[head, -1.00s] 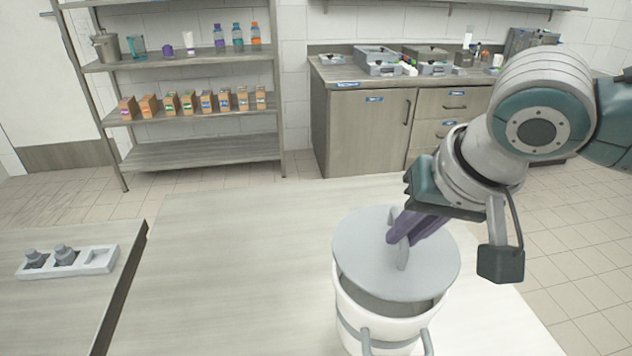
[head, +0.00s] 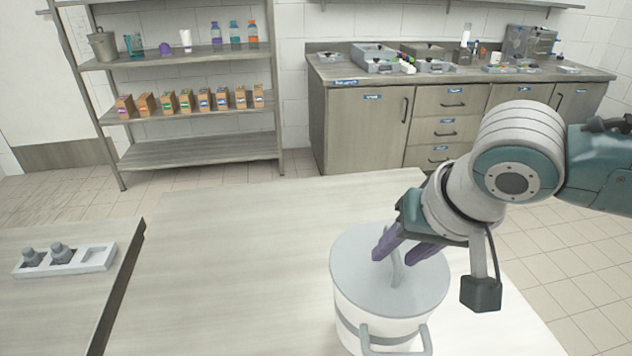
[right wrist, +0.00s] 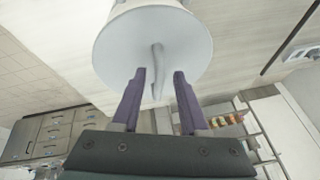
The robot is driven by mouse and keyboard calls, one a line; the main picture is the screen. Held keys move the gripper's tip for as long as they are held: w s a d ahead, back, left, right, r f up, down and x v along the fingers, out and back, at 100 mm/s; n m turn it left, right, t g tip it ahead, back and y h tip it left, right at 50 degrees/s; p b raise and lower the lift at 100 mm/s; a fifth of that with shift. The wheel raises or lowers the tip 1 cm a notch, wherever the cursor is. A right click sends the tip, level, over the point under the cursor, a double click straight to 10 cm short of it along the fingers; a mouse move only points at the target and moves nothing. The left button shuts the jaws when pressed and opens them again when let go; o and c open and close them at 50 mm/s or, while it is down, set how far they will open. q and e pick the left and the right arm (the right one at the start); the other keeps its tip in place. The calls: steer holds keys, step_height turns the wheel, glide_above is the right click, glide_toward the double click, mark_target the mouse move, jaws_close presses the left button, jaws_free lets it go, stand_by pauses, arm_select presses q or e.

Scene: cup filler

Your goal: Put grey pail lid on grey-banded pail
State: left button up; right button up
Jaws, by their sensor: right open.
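The grey pail lid (head: 362,272) lies on top of the white grey-banded pail (head: 352,318), covering its mouth. The pail stands upright on the table, with a grey band and grey side handles. My right gripper (head: 394,257) is open, its purple fingers on either side of the lid's upright handle (head: 397,268). In the right wrist view the lid (right wrist: 125,50) shows with its handle (right wrist: 157,72) between the two spread fingers (right wrist: 160,75). Much of the pail is hidden there behind the lid. My left gripper is out of view.
The table (head: 220,260) left of the pail is clear. A white holder (head: 95,258) with grey pieces sits on a separate table at left. Shelves (head: 200,150) with bottles and boxes and a counter (head: 360,130) stand at the back.

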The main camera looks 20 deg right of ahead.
steer(key=shift+s+r, duration=0.1)
steer(key=shift+r, duration=0.2)
steer(key=p+v, duration=0.2)
steer(key=v, duration=0.9)
steer(key=s+a+f+n+y, duration=0.1)
steer(key=s+a+f+n, duration=0.2)
steer(key=s+a+n, duration=0.3)
steer(key=s+f+n+g, duration=0.1)
steer(key=s+f, duration=0.1)
steer(key=s, duration=0.5)
steer(key=shift+s+d+h, duration=0.35)
steer(key=shift+s+h, duration=0.05)
step_height(320, 180, up, 29)
steer(key=p, duration=2.9)
steer(key=shift+r, duration=0.15)
